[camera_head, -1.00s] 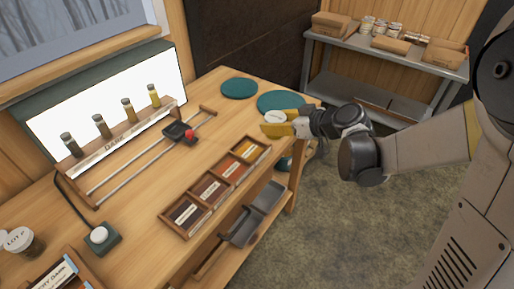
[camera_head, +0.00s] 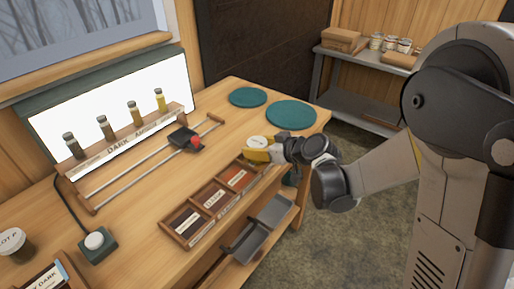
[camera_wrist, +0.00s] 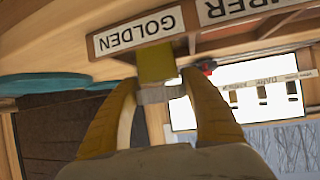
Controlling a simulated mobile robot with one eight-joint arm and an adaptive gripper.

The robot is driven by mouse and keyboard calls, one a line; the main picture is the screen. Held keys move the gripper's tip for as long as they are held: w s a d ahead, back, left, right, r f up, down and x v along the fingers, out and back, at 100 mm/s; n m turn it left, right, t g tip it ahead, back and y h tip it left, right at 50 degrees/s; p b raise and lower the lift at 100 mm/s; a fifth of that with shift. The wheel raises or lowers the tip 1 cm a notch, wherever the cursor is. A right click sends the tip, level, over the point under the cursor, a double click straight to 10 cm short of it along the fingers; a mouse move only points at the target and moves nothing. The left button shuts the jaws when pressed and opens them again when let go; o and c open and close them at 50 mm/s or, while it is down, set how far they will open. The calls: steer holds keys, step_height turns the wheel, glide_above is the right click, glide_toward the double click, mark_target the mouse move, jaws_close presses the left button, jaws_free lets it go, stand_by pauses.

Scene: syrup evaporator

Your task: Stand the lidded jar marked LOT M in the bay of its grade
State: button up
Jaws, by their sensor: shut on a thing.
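My gripper (camera_head: 264,152) is shut on a small lidded jar (camera_head: 257,143) with a pale lid; the lid's writing is too small to read. In the wrist view, which is upside down, the jar (camera_wrist: 156,62) shows yellow contents between my yellow fingers (camera_wrist: 160,82). The wooden grade tray (camera_head: 190,241) has a row of coloured bays. The jar is at the tray's far right end, by the bay labelled GOLDEN (camera_wrist: 138,33). My gripper hides most of that bay in the head view. I cannot tell whether the jar touches its floor.
Behind the tray are a slide rail with a red-knobbed black carriage (camera_head: 185,139) and several sample vials (camera_head: 134,112) before a lit panel. Green round mats (camera_head: 291,114) lie at the far end. Grey pans (camera_head: 252,240) sit below.

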steer(key=shift+f, duration=0.1)
steer(key=o, duration=1.3)
steer(key=shift+o, duration=0.2)
steer(key=s+d+r+m+h+p, duration=0.1)
steer(key=s+d+r+m+h, duration=0.1)
steer(key=s+d, duration=0.4)
steer(key=s+d+r+m+g+h+p, duration=0.1)
steer(key=s+d+r+m+h, duration=0.2)
steer(key=s, duration=0.9)
steer(key=s+d+r+m+h+p, duration=0.1)
steer(key=s+d+r+m+h, duration=0.2)
steer(key=s+d+r, duration=0.3)
steer(key=s+d, duration=0.3)
steer(key=shift+s+g+p, duration=0.15)
steer(key=shift+g+p, duration=0.25)
steer(key=shift+d+r, duration=0.1)
